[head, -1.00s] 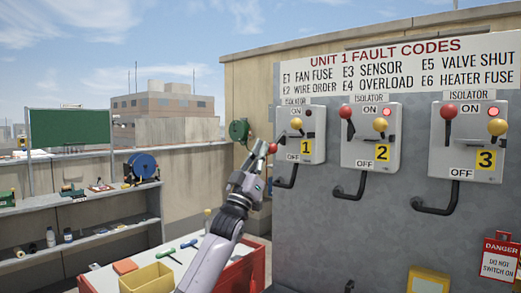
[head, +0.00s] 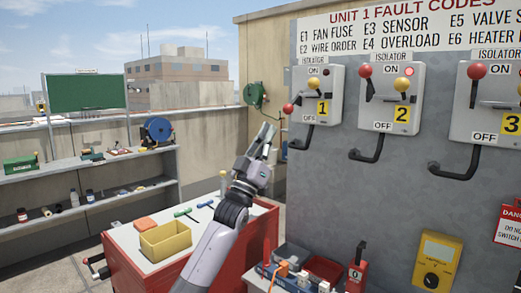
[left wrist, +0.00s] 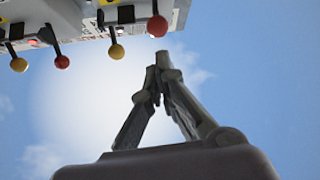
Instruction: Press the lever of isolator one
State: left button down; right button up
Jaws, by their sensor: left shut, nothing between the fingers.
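Isolator one (head: 331,105) is the leftmost grey box on the panel, with a yellow label 1. Its red-knobbed lever (head: 288,108) points down-left, the knob beside the box's lower left edge. A yellow knob (head: 314,82) is on the box's face; its lamp looks dark. My left gripper (head: 268,130) is shut and empty, pointing up, a little below and left of the red knob and apart from it. In the left wrist view the shut fingertips (left wrist: 163,62) are below a red knob (left wrist: 157,26), likely isolator one's. My right gripper is not in view.
Isolator two (head: 382,112) and isolator three (head: 483,124) are to the right, their red knobs up near ON. A red cart with a yellow bin (head: 165,240) stands below my left arm. Shelves (head: 90,190) are at left.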

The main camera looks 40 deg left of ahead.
pick_arm(q)
jog(key=shift+v, duration=2.65)
jog(key=shift+s+r, duration=0.1)
jog(key=shift+r, duration=0.05)
